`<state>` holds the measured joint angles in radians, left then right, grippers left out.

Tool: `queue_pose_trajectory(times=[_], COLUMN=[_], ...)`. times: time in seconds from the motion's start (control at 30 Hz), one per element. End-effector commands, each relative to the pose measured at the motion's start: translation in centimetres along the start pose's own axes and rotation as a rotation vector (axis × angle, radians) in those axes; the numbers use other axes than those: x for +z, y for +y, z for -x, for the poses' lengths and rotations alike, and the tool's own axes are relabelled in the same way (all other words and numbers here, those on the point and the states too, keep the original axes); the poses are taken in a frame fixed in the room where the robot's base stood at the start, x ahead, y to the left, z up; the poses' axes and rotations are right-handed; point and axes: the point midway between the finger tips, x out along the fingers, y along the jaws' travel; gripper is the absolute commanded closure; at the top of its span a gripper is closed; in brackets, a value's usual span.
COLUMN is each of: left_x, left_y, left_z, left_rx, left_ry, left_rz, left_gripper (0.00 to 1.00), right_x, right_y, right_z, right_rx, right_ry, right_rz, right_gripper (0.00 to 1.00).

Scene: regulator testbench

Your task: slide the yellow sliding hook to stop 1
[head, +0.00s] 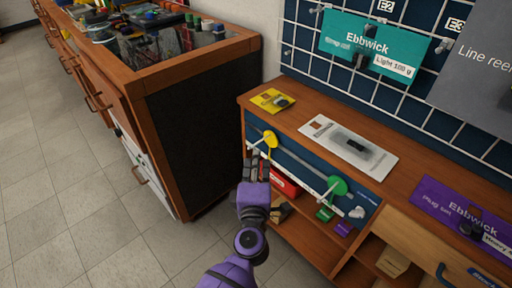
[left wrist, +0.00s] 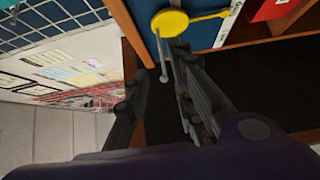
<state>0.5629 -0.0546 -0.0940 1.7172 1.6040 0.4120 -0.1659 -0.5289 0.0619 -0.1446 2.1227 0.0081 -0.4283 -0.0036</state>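The yellow sliding hook (head: 270,139) is a round yellow disc with a thin metal rod, on the blue front panel (head: 302,173) below the counter. My left gripper (head: 256,160) is just below it, close to its rod. In the left wrist view the yellow disc (left wrist: 171,22) is at the top, and its rod points down between the spread fingers of my left gripper (left wrist: 158,68), nearer the right finger. The fingers look open; I cannot tell whether one touches the rod. No readable mark for stop 1 shows. My right gripper is out of view.
A green hook (head: 337,186) sits farther right on the same panel. The counter (head: 300,121) holds a yellow card (head: 272,100) and a white blister pack (head: 347,146). Shelves with small boxes lie below. A dark-sided cabinet (head: 205,135) stands to the left, with floor between.

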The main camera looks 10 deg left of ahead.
Motion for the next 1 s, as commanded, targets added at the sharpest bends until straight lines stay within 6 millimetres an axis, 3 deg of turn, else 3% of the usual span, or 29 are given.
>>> queue_pose_trajectory(times=[0.17,0.53,0.93,1.0], left_x=[-0.5,-0.6,-0.6,-0.6], left_y=[-0.2,-0.3,-0.2,-0.2], left_z=[-1.4,-6.9,-7.8,-7.8], left_rx=[-0.006,-0.006,-0.007,-0.007], left_ry=[0.021,0.020,0.020,0.020], left_rz=[-0.002,-0.004,-0.003,-0.003], left_gripper=[0.77,0.77,0.77,0.87], right_x=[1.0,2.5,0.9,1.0], right_y=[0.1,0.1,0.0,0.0], right_z=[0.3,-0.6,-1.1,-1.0], right_rx=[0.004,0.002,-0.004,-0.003], right_ry=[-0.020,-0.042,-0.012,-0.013], right_rz=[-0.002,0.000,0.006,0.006], right_gripper=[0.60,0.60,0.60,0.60])
